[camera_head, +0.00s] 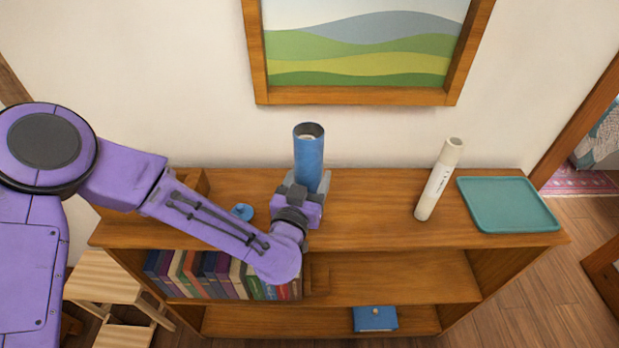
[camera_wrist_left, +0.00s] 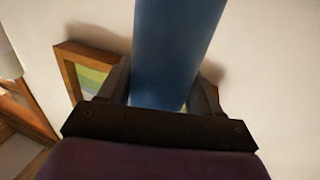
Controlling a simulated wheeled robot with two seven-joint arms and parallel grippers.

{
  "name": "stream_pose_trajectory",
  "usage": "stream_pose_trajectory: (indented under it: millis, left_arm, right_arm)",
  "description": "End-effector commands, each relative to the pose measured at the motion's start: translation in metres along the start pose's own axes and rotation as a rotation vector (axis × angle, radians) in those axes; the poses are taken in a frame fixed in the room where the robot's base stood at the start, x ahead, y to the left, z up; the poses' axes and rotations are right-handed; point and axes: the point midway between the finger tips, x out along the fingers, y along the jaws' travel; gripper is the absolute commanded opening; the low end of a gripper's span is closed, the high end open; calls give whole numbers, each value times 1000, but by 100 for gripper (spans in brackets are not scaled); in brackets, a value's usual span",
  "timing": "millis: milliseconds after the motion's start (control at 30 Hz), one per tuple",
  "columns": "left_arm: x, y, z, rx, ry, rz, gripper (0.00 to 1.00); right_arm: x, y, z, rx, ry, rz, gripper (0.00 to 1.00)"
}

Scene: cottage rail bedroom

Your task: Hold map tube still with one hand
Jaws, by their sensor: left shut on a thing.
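The map tube is a blue upright cylinder (camera_head: 309,153) with an open top, on the shelf top left of the middle. Something pale shows inside its mouth. My left gripper (camera_head: 308,186) is shut around the tube's lower part. In the left wrist view the blue tube (camera_wrist_left: 175,50) stands between the two fingers of my left gripper (camera_wrist_left: 172,95). The tube's base is hidden behind the gripper. A small blue cap (camera_head: 242,211) lies on the shelf top left of the tube. My right gripper is not in view.
A white tube with lettering (camera_head: 439,180) stands on the shelf top to the right. A teal tray (camera_head: 507,204) lies at the right end. A framed landscape picture (camera_head: 360,95) hangs behind. The shelf top between the two tubes is clear.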

Motion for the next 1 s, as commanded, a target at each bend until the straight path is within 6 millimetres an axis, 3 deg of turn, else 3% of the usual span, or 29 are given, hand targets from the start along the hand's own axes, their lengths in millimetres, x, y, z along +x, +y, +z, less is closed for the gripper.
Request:
stream_pose_trajectory:
  millis: [167, 200, 267, 633, 1000]
  left_arm:
    - [0, 0, 0, 0, 0, 0, 29]
    - [0, 0, 0, 0, 0, -1, 77]
    - [0, 0, 0, 0, 0, -1, 94]
    - [-9, 1, 0, 2, 0, 3, 94]
    - [-96, 0, 0, 4, -1, 4, 94]
  right_arm:
    - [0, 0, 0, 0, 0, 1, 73]
    - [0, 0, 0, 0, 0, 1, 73]
    - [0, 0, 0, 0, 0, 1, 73]
    - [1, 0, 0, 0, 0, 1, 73]
    - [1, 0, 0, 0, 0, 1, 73]
